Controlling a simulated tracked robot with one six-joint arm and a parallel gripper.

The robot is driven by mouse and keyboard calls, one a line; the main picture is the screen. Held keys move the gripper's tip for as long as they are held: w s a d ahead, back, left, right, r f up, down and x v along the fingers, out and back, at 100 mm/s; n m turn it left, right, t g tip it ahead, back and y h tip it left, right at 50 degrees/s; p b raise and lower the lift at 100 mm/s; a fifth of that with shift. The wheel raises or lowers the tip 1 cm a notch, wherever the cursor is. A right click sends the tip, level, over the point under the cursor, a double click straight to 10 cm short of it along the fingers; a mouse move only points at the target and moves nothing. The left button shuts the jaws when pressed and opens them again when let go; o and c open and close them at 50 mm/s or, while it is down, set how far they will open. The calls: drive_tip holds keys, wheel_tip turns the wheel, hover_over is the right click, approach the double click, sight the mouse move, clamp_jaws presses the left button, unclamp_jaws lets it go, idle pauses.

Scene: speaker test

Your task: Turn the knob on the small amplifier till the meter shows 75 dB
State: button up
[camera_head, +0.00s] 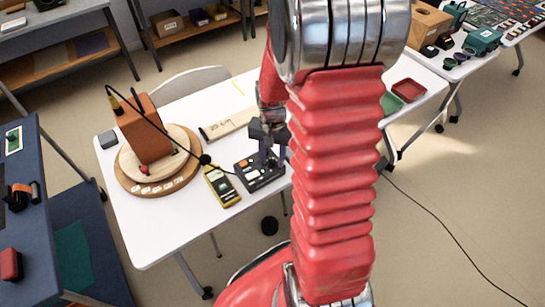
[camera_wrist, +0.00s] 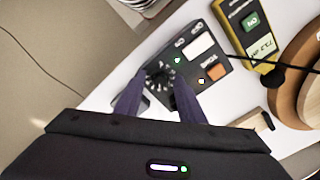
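The small amplifier (camera_head: 262,176) is a dark grey box on the white table, with a white label and an orange patch. Its round dark knob (camera_wrist: 160,76) shows in the wrist view with white marks around it. My gripper (camera_wrist: 159,80) points down at the amplifier, one purple finger on each side of the knob; the fingertips appear to be against its sides. The yellow sound meter (camera_head: 222,186) lies left of the amplifier. It also shows in the wrist view (camera_wrist: 268,40), where its display seems to read 73.2, though the digits are small and tilted.
A brown speaker (camera_head: 146,128) stands on a round wooden base (camera_head: 128,178) at the left, with a black cable running towards the amplifier. A light strip (camera_head: 228,124) lies behind the amplifier. The table's front left part is clear.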

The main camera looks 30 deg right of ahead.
drive_tip(key=shift+c, duration=0.5)
clamp_jaws()
drive_tip(key=shift+m, duration=1.4)
drive_tip(key=shift+o, duration=0.5)
unclamp_jaws()
drive_tip(key=shift+r, duration=0.1)
